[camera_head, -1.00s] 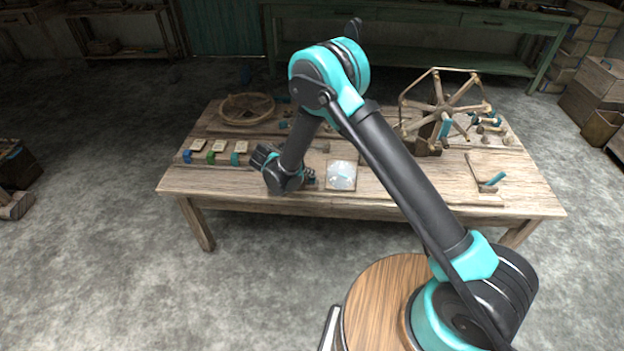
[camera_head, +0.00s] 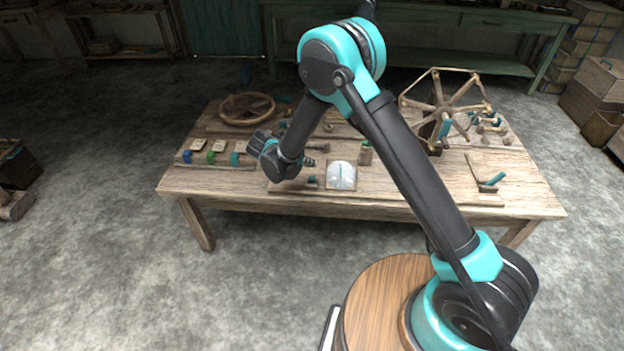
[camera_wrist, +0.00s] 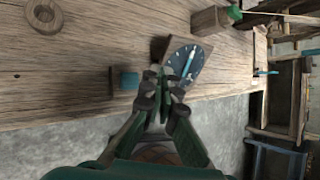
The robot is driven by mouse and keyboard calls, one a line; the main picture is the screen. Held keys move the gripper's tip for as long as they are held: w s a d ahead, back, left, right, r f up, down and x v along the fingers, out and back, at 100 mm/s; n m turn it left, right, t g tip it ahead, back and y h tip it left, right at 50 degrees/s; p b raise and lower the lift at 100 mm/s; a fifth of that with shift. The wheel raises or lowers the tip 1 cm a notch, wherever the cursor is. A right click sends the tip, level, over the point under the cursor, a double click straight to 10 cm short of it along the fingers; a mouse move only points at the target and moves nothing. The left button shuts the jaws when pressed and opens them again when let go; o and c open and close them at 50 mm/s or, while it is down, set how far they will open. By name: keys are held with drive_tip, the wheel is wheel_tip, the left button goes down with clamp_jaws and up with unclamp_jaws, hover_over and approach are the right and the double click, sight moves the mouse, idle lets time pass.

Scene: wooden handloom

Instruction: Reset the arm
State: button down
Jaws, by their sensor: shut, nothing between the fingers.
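My arm reaches over the wooden table (camera_head: 400,205) from the front right. My gripper (camera_head: 309,162) is above the table's front part, left of a square board with a round pale dial (camera_head: 341,175). In the wrist view my gripper (camera_wrist: 162,78) is shut and empty, its fingers together. The dial (camera_wrist: 184,64) shows there just past the fingertips, with a light pointer on a dark face. A small teal block (camera_wrist: 129,80) lies left of the fingers, apart from them. It also shows in the head view (camera_head: 312,181).
A spoked wheel frame (camera_head: 443,108) stands at the back right. Blue, green and teal pieces (camera_head: 211,157) sit at the left. A small board with a teal stick (camera_head: 492,178) lies at the right.

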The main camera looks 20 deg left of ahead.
drive_tip(key=shift+r, duration=0.4)
drive_tip(key=d+r+m+g+y, duration=0.1)
drive_tip(key=d+r+m, duration=0.35)
drive_tip(key=d, duration=0.45)
drive_tip(key=w+d+r+m+g, duration=0.1)
drive_tip(key=d+r+m, duration=0.4)
drive_tip(key=d, duration=0.4)
drive_tip(key=d+r+m+g+y, duration=0.1)
drive_tip(key=d+r+m+g, duration=0.15)
drive_tip(key=d+m, duration=0.6)
drive_tip(key=s+d+r+m+t+y, duration=0.1)
drive_tip(key=s+d+m+y, duration=0.2)
drive_tip(key=s+d+m, duration=1.6)
drive_tip(key=shift+d+r+m, duration=0.15)
drive_tip(key=shift+d+m, duration=0.15)
drive_tip(key=shift+m, duration=0.2)
